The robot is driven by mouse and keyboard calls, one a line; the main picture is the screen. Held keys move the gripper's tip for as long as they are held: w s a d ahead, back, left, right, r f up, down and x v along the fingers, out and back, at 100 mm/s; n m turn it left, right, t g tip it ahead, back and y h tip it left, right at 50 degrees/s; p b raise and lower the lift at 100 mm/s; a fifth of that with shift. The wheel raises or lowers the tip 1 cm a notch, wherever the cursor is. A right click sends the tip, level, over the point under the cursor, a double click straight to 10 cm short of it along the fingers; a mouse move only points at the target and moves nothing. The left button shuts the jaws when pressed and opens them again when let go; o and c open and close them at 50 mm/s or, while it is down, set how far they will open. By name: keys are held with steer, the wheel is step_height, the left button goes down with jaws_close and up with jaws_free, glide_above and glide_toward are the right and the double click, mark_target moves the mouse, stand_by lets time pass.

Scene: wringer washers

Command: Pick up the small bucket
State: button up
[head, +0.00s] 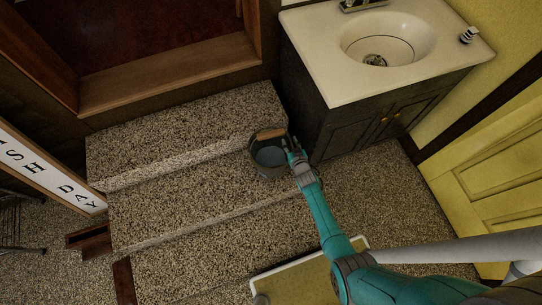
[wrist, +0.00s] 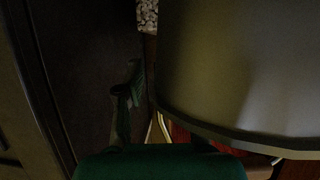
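The small bucket (head: 269,158) is dark grey with a wooden grip (head: 270,134) on its handle. It stands upright on the speckled steps in the head view, beside the dark cabinet. My gripper (head: 291,148) is at the bucket's right rim, between it and the cabinet. In the wrist view the bucket's grey curved wall (wrist: 240,65) fills the right side, very close. One green finger (wrist: 127,95) shows left of the wall, with a narrow gap between them. The other finger is hidden, so I cannot tell how far the gripper is open.
The sink cabinet (head: 345,125) stands close on the right of my gripper, its white top (head: 340,85) overhanging. The speckled steps (head: 170,205) are clear to the left. A lettered sign (head: 45,165) leans at far left. A yellow door (head: 490,185) is at right.

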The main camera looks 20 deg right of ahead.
jaws_close()
steer(key=shift+w+r, duration=0.15)
steer(key=shift+w, duration=0.05)
stand_by(0.3)
